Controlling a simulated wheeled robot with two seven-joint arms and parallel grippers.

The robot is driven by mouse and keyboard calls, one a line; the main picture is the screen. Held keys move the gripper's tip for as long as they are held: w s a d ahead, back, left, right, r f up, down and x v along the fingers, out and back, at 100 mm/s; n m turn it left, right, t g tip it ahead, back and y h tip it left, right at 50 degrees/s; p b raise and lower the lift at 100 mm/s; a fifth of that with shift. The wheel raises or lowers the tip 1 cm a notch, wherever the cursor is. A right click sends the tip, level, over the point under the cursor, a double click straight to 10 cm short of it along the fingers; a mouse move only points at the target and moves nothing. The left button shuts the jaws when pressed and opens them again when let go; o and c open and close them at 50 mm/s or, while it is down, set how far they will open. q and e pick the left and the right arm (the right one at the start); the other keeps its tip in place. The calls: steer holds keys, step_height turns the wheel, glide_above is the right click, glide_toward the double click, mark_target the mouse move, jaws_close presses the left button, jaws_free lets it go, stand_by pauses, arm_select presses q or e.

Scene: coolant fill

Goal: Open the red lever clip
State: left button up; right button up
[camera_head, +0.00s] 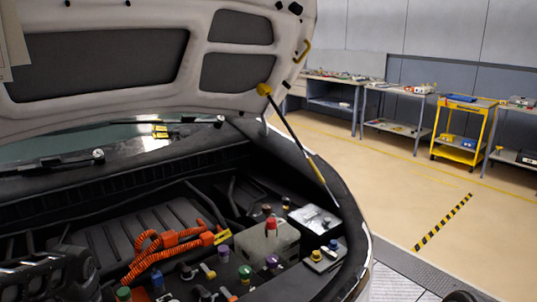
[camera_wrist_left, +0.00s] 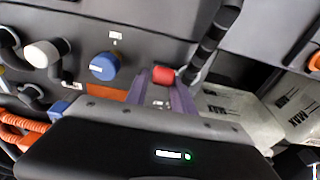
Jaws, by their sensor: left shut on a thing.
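In the left wrist view my left gripper (camera_wrist_left: 163,86) reaches up from its dark body, with two purple fingers close together. They are shut on a small red piece, which looks like the red lever clip (camera_wrist_left: 163,75). Only its rounded top shows; the rest is hidden between the fingers. A black ribbed hose (camera_wrist_left: 211,42) runs right beside it. I cannot tell from this view whether the clip is raised or flat. In the head view a dark part of my left arm shows at the lower left, but its fingertips are not visible. My right gripper is not seen.
A blue cap (camera_wrist_left: 104,66) and a white-capped fitting (camera_wrist_left: 42,54) lie left of the fingers. Pale tanks marked MAX (camera_wrist_left: 225,106) stand close on the right. Orange cables (camera_head: 165,245) cross the engine bay. The raised hood (camera_head: 150,95) hangs above, held by a strut (camera_head: 295,140).

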arm_select(q)
steer(key=shift+w+a+r, duration=0.1)
steer(key=shift+w+a, duration=0.05)
steer(key=shift+w, duration=0.05)
jaws_close()
steer(key=shift+w+a+r, duration=0.1)
steer(key=shift+w+a, duration=0.1)
steer(key=shift+w, duration=0.05)
steer(key=o, duration=0.7)
jaws_free()
steer(key=r, duration=0.5)
steer(key=s+r, duration=0.1)
steer(key=r, duration=0.1)
steer(key=shift+d+r, duration=0.3)
steer(key=shift+d, duration=0.05)
